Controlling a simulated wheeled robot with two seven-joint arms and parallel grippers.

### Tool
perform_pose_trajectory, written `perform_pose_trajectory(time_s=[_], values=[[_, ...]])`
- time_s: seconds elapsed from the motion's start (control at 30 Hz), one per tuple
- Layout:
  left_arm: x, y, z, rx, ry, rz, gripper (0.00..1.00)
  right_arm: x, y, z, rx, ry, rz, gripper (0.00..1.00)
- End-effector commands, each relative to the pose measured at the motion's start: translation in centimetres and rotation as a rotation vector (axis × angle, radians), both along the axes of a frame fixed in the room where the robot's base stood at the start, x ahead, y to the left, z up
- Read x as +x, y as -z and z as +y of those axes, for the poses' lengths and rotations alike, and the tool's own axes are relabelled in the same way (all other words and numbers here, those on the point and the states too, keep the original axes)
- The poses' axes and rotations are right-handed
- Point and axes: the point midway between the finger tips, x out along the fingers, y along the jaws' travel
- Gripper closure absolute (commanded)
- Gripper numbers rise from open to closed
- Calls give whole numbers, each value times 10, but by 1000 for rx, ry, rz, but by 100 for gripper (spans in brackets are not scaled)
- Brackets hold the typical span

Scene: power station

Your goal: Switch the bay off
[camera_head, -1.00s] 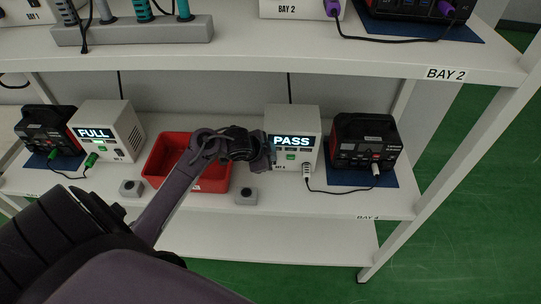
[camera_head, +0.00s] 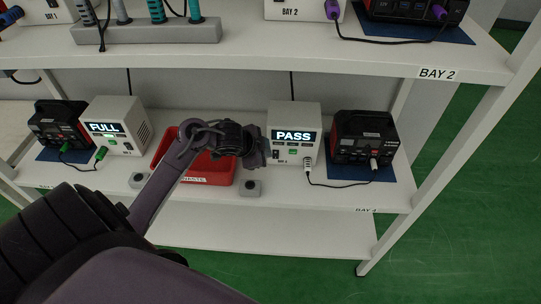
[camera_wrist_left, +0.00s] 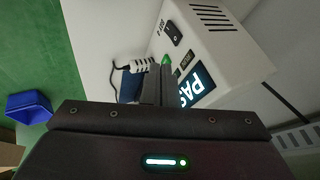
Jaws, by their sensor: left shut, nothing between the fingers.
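A white bay unit (camera_head: 307,121) with a lit PASS display stands on the lower shelf, a white plug (camera_head: 308,166) and cable at its front. Its front shows a green element (camera_head: 293,151). The unit also shows in the left wrist view (camera_wrist_left: 225,45), turned sideways, with a black rocker switch (camera_wrist_left: 173,33). My left gripper (camera_head: 264,152) is shut and empty, at the left front of this unit. In the left wrist view its fingers (camera_wrist_left: 160,72) overlap the front near the green element; I cannot tell whether they touch. My right gripper is not in view.
A black power station (camera_head: 362,135) on a blue mat stands right of the unit. A red bin (camera_head: 215,172) and a grey button box (camera_head: 250,188) are near my left arm. Another white unit (camera_head: 118,112) shows FULL at left. The upper shelf (camera_head: 300,53) is overhead.

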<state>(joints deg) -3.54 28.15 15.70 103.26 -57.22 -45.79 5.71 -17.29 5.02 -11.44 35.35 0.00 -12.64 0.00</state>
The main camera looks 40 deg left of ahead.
Motion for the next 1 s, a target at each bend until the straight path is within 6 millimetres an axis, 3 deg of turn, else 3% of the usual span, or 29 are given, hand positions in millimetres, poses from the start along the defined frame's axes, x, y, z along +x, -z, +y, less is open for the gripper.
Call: perform_pose_trajectory(time_s=[0.13, 0.3, 0.5, 1.0], values=[[-12, -24, 5, 4, 1, 0, 100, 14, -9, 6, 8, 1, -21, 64], [-19, -38, 9, 1, 0, 1, 100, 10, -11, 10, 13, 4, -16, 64], [-22, -41, 9, 0, 0, 2, 100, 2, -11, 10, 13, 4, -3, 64], [-22, -40, 7, 1, -5, 1, 100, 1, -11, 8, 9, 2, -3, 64]])
